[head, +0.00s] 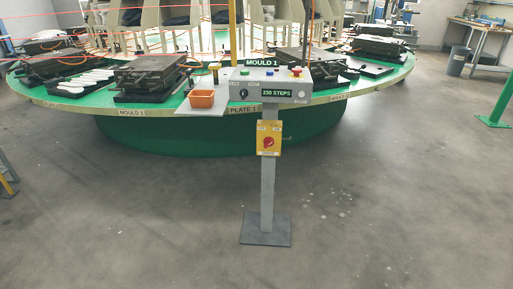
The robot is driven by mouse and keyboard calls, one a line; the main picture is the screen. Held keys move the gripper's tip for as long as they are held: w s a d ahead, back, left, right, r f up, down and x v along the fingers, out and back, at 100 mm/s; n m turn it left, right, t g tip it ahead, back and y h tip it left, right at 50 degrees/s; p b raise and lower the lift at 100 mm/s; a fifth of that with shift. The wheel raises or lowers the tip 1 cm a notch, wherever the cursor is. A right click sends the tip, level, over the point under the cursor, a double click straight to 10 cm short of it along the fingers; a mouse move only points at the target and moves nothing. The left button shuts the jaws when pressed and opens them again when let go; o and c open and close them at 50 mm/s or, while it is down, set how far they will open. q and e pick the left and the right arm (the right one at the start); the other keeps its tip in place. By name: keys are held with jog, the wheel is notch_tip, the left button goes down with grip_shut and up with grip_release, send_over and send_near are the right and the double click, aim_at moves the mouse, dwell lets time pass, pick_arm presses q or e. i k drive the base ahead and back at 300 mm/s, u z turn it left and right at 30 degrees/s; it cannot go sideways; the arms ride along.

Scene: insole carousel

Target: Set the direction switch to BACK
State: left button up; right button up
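A grey control box (285,86) stands on a post in the middle of the head view, in front of the round green table. A small black rotary knob (243,92) sits on the left of its front face, with small labels around it. The labels and the way the knob points are too small to read. A yellow box (269,129) with a red rotary switch (268,143) is fixed lower on the post. Its lettering is also unreadable. Neither of my grippers is in view.
The box carries a MOULD 1 sign, a 230 STEPS display (277,93), coloured buttons and a red mushroom button (296,71). An orange tray (202,98) sits left of it. Black moulds (150,75) line the table (70,101). The floor in front is clear around the post's base plate (266,236).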

aim_at(292, 65)
jog(key=z, duration=1.15)
jog(key=i, duration=4)
jog(key=u, duration=2.15)
